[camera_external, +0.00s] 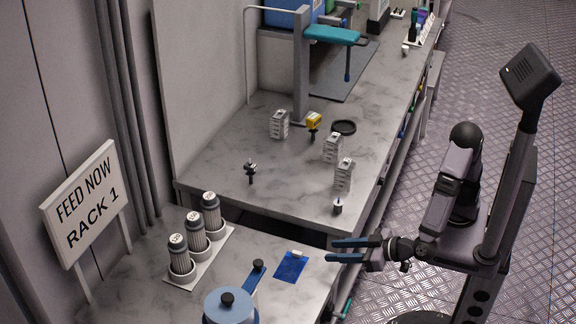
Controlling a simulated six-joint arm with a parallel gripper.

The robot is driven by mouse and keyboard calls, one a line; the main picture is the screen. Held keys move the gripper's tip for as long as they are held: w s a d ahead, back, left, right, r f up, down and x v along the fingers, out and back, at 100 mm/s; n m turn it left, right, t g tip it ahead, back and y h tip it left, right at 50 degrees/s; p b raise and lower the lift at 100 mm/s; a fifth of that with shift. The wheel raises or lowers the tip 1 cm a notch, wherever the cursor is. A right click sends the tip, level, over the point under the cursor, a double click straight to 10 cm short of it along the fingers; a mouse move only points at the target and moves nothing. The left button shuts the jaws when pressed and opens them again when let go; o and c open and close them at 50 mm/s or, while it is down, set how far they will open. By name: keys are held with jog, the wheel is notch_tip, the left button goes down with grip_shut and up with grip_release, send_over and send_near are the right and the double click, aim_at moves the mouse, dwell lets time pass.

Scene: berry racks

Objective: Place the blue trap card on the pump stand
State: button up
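The blue trap card (290,267) lies flat on the near marble bench, close to its right edge, with a small white tab at its far side. My gripper (330,250) is to the right of the card, at the bench edge. Its two dark blue fingers are spread apart and nothing shows between them. I cannot tell its exact height above the bench. No thing in view is clearly labelled as the pump stand. A blue round vessel (230,311) with a black knob and a blue lever stands at the front and is partly cut off by the frame.
A white tray (212,262) holds three grey bottles left of the card. A sign (83,205) reads "FEED NOW RACK 1". The far bench (215,165) carries small white boxes, a yellow-topped item, a black ring and a post with a teal arm (332,35).

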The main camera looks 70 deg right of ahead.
aim_at(297, 252)
dwell(0.3)
jog(key=shift+n+t+y, duration=0.3)
jog(key=shift+n+y, duration=0.4)
jog(key=shift+y, duration=0.2)
jog(key=w, duration=0.1)
jog(key=w+d+f+b, duration=0.1)
jog(key=w+f, duration=0.1)
jog(key=shift+w+d, duration=0.25)
jog(key=shift+d, duration=0.05)
jog(key=shift+w+d+f+n+y+b, duration=0.3)
jog(key=shift+f+n+y+b, duration=0.1)
jog(key=shift+f+y, duration=0.15)
jog(key=shift+x, duration=3.7)
jog(key=shift+a+r, duration=0.1)
jog(key=shift+a, duration=0.1)
grip_shut()
